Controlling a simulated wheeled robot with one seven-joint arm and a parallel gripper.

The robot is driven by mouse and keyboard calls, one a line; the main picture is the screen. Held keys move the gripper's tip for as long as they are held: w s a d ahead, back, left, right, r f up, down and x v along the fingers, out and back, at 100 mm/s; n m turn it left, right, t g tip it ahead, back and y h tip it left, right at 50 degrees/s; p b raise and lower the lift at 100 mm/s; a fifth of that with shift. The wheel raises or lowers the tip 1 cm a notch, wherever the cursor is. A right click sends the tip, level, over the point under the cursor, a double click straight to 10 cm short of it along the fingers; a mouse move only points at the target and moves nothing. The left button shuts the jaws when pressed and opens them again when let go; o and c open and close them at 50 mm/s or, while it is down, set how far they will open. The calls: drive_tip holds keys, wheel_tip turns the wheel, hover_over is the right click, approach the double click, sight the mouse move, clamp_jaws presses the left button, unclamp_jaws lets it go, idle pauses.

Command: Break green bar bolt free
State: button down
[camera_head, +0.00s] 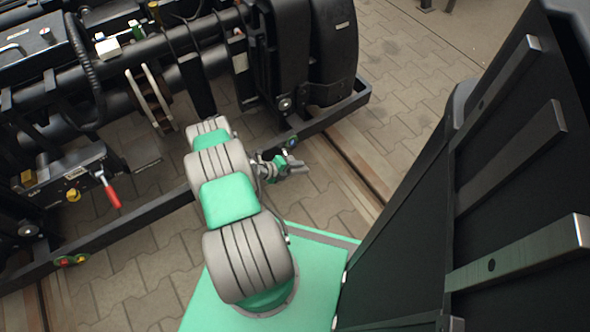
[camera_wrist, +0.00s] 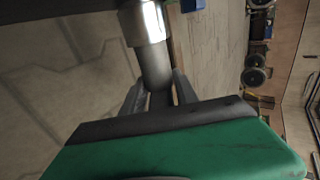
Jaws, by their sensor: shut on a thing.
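My gripper (camera_wrist: 158,88) is shut around a grey cylindrical shaft (camera_wrist: 155,65) in the wrist view, one finger on each side. A shiny metal collar (camera_wrist: 143,22) sits at the shaft's upper end, against the dark edge at the top of the picture. I cannot tell whether it is seated on a bolt. In the head view my gripper (camera_head: 291,165) is small, low beside the bogie's long dark bar (camera_head: 325,118). A small fitting with blue and green (camera_head: 292,142) sits on that bar just above it. The green bar bolt itself cannot be made out.
The black bogie (camera_head: 160,60) fills the upper left. A red-handled lever (camera_head: 111,193) and a red, green and yellow fitting (camera_head: 72,260) are on its left part. A tall black panel (camera_head: 510,190) stands close on the right. Paved floor (camera_head: 405,60) with a rail lies between.

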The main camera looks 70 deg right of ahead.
drive_tip(key=shift+f+g+h+b, duration=0.15)
drive_tip(key=shift+g+h+b, duration=0.35)
drive_tip(key=shift+b, duration=1.45)
drive_tip(key=shift+h+b, duration=0.3)
drive_tip(key=shift+b, duration=0.4)
drive_tip(key=shift+g+h+b, duration=0.6)
drive_tip(key=shift+g+b, duration=0.2)
drive_tip(key=shift+b, duration=1.1)
